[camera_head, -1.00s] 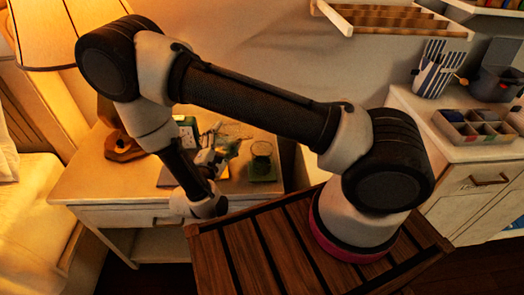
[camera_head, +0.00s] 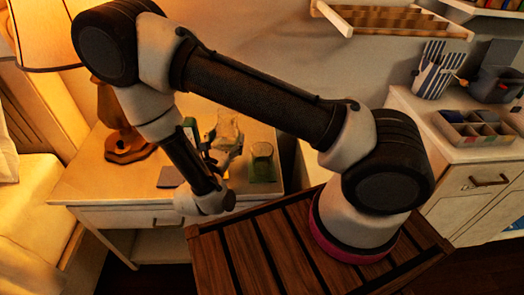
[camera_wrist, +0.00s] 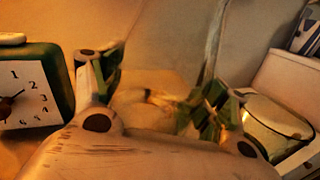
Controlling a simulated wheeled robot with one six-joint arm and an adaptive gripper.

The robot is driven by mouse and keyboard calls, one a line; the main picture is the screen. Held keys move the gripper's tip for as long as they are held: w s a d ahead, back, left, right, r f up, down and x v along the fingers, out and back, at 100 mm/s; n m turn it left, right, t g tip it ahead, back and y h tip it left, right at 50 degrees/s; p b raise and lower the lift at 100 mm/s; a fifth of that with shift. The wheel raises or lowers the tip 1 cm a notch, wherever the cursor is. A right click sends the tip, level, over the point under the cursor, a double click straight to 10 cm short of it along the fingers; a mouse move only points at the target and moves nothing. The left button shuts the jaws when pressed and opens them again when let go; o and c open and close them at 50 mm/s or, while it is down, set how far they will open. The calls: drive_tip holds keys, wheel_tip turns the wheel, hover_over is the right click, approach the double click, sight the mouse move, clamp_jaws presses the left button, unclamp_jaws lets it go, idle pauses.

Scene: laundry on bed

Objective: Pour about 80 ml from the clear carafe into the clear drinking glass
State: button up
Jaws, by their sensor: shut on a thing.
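My gripper (camera_head: 226,157) is shut on the clear carafe (camera_head: 228,127), above the small bedside table. In the wrist view the carafe (camera_wrist: 165,45) stands between the two green-tipped fingers (camera_wrist: 160,95), its see-through wall filling the upper middle. It looks close to upright in the head view; I cannot tell its exact tilt or how much liquid it holds. The clear drinking glass (camera_head: 263,160) stands on the table just right of my gripper, apart from the carafe. It shows in the wrist view (camera_wrist: 278,125) beyond the right finger. Its contents are unclear.
A green-framed clock (camera_wrist: 30,90) stands left of my gripper. A lamp with a wooden base (camera_head: 128,145) stands on the bedside table (camera_head: 90,182), left of a dark flat item (camera_head: 170,177). A wooden slatted surface (camera_head: 270,245) lies in front; a cabinet (camera_head: 465,165) is at right.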

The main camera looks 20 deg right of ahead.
drive_tip(key=shift+s+d+f+n, duration=0.1)
drive_tip(key=shift+f+n, duration=0.15)
drive_tip(key=shift+n, duration=0.65)
drive_tip(key=shift+d, duration=0.1)
idle(1.2)
